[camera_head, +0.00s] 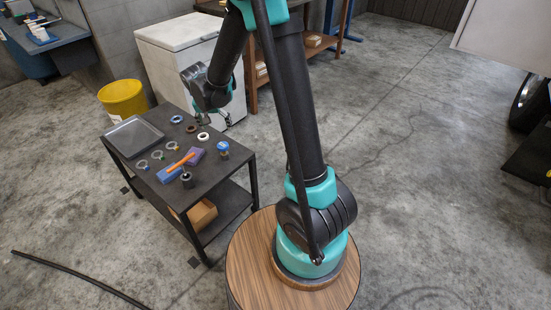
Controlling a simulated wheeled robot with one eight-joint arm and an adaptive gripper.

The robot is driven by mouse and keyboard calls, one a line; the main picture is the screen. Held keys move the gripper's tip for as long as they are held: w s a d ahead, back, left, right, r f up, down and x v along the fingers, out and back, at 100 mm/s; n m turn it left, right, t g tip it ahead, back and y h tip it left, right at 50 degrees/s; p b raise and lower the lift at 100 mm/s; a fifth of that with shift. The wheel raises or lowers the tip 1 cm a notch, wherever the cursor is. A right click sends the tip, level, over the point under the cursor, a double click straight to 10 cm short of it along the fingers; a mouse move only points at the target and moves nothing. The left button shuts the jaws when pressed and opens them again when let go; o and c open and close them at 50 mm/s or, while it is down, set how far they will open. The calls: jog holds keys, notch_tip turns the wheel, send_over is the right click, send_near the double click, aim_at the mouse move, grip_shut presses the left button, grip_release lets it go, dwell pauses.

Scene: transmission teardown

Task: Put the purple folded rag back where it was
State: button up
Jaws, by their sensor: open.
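The purple folded rag (194,156) lies flat on the dark cart top (146,157), toward its right front part. An orange-handled tool (181,163) lies just left of it; whether they touch is too small to tell. My gripper (226,117) hangs above and beyond the cart's back right edge, apart from the rag. It is open and small in view, partly hidden by my own wrist, and I see nothing held in it.
A blue block (168,174), a dark cylinder (187,180) and a blue-capped jar (223,149) stand near the rag. Several rings and a grey tray (134,138) share the cart top. A yellow bucket (123,99) and white cabinet (185,60) stand behind.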

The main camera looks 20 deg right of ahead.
jog(key=s+d+n, duration=0.1)
jog(key=s+d, duration=0.4)
jog(key=s, duration=0.3)
jog(key=s+d+r+n+y, duration=0.1)
jog(key=s+d, duration=0.4)
jog(key=s, duration=0.4)
jog(key=s+d+n, duration=0.2)
jog(key=s+d, duration=0.4)
jog(key=s, duration=0.2)
jog(key=shift+s+r+t, duration=0.3)
jog(key=shift+s+t, duration=0.05)
jog(key=shift+t, duration=0.05)
